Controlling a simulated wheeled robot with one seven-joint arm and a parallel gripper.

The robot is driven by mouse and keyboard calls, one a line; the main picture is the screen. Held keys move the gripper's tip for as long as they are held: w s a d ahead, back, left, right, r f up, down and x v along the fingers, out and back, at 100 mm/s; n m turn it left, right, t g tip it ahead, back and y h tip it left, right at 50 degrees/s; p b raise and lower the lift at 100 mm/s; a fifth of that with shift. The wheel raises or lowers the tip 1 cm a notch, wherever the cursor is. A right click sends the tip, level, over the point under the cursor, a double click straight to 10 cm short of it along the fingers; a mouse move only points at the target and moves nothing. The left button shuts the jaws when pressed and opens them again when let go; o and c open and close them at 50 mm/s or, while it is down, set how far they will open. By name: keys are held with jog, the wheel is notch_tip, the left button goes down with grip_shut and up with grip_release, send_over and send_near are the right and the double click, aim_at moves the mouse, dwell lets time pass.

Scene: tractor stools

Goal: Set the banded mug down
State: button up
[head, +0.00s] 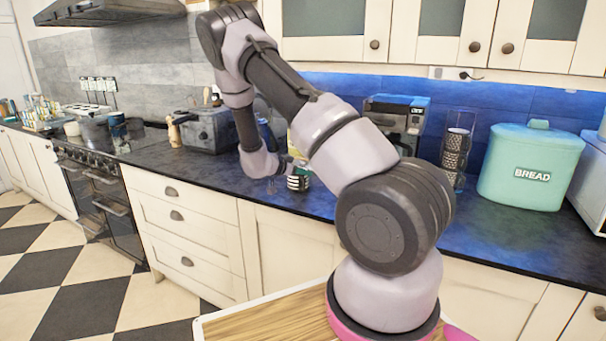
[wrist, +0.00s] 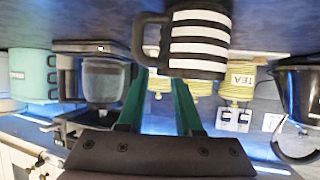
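The banded mug (wrist: 200,42), black with white stripes and a black handle, shows at the top of the wrist view, which is upside down. It looks upright, on or just over the dark worktop. In the head view the mug (head: 298,183) is at the worktop's front part, just right of my gripper (head: 272,182). In the wrist view my gripper (wrist: 158,76) has two green fingers with a clear gap between them. The fingertips end by the mug's handle and near side, which partly hide them. Contact cannot be made out.
A coffee machine (head: 398,112), a cup rack (head: 455,150) and a green bread bin (head: 530,165) stand to the right on the worktop (head: 340,200). Yellow tea canisters (wrist: 237,88) are behind the mug.

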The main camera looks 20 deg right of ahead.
jog(key=v, duration=1.1)
jog(key=w+a+r+n+t+y, duration=0.1)
jog(key=a+r+t+y, duration=0.1)
jog(key=a+r+y, duration=0.3)
jog(key=w+r+t+y, duration=0.2)
jog(key=r, duration=0.6)
jog(key=s+a+r+n+t+y, duration=0.1)
jog(key=s+a+r+n+y, duration=0.15)
jog(key=r, duration=0.25)
jog(key=s+a+r+n+y, duration=0.1)
jog(key=s+a+r+y, duration=0.1)
jog(key=s+r+y, duration=0.3)
jog(key=s+a+r+n, duration=0.1)
jog(key=s+r+n, duration=0.2)
jog(key=s+r, duration=0.6)
jog(key=s+d+f+n+g, duration=0.1)
jog(key=s, duration=0.8)
jog(key=s+d+f+g, duration=0.1)
jog(key=s+f+g, duration=0.1)
jog(key=s, duration=0.7)
jog(key=shift+d+n+h, duration=0.15)
jog(key=shift+n+h, duration=0.2)
